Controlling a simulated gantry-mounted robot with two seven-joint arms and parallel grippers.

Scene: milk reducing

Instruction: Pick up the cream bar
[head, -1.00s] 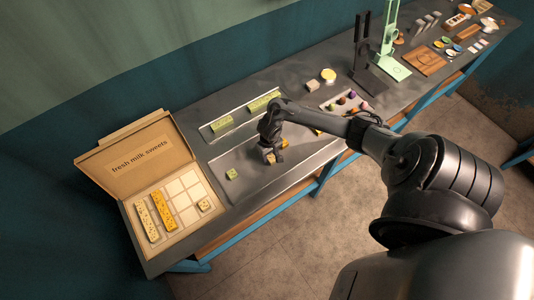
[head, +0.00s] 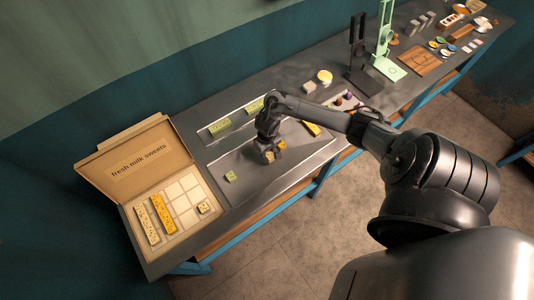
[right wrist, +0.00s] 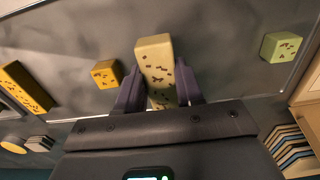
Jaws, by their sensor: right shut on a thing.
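The cream bar (right wrist: 156,62), pale with dark reddish-brown specks, lies between the two fingers of my right gripper (right wrist: 160,92) in the right wrist view. The fingers are shut on its sides, and one end sticks out beyond them. In the head view my right gripper (head: 268,154) points down over the grey tray (head: 250,184), and it largely hides the bar. I cannot tell whether the bar still touches the tray. My left gripper is not in view.
A yellow cube (head: 282,145) sits close to the right gripper. A green cube (head: 230,176) and a yellow bar (head: 311,129) lie farther off. Green bars (head: 219,127) lie behind. An open sweets box (head: 184,190) stands left, with two bars, a small piece and empty compartments.

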